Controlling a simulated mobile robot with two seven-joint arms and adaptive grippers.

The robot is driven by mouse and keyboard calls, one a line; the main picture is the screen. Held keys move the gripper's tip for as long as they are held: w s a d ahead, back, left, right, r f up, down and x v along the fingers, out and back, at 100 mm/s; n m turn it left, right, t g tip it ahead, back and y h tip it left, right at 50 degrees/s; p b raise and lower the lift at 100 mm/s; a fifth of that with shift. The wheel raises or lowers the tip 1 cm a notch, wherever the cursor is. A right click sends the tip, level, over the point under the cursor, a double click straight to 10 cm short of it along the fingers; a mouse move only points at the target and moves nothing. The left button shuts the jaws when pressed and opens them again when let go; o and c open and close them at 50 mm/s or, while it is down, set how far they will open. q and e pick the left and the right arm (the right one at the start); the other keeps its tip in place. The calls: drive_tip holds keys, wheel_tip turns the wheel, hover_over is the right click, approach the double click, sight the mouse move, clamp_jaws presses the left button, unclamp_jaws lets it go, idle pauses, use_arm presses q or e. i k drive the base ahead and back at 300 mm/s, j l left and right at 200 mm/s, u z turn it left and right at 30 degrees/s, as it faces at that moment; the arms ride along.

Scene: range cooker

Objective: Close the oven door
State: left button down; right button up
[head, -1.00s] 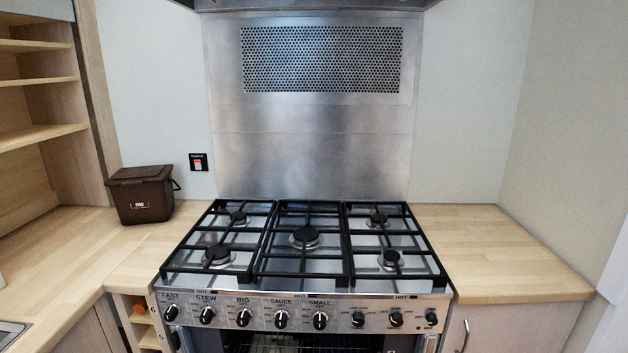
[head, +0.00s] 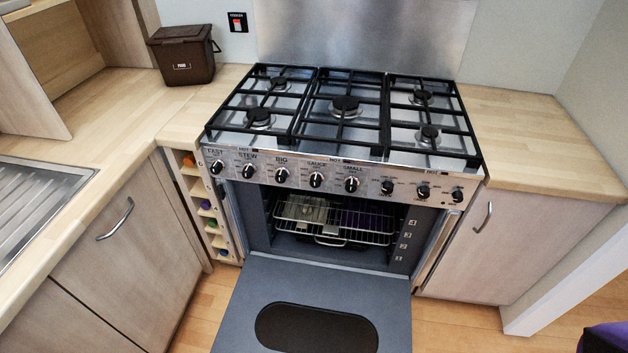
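The oven door (head: 262,284) is open in the head view. It is folded down in front of the range cooker (head: 290,150), its dark inner face with an oval window (head: 316,328) turned up. Its near edge runs to the bottom of the picture. The oven cavity (head: 400,225) is exposed, with a wire rack (head: 345,238) inside. Neither of my grippers shows clearly in this view. A dark purple and black shape sits at the bottom right corner, and I cannot tell what it is.
Cabinets flank the cooker, the left one with a handle (head: 116,220), the right one with a handle (head: 484,217). A narrow bottle rack (head: 213,222) stands left of the oven. A brown bin (head: 183,55) and a sink (head: 35,205) are on the left worktop. Wood floor (head: 460,325) is clear right of the door.

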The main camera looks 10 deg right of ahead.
sight(383, 304)
drive_tip(key=l+u, duration=0.3)
drive_tip(key=l, duration=0.2)
drive_tip(key=l+u, duration=0.35)
drive_tip(key=l, duration=0.15)
drive_tip(key=l+u, duration=0.1)
drive_tip(key=l, duration=0.45)
drive_tip(key=k+l+u, duration=0.15)
drive_tip(key=l, duration=0.35)
drive_tip(key=k+l, duration=0.1)
drive_tip(key=l, duration=1)
drive_tip(key=k+l, duration=0.15)
drive_tip(key=l, duration=0.45)
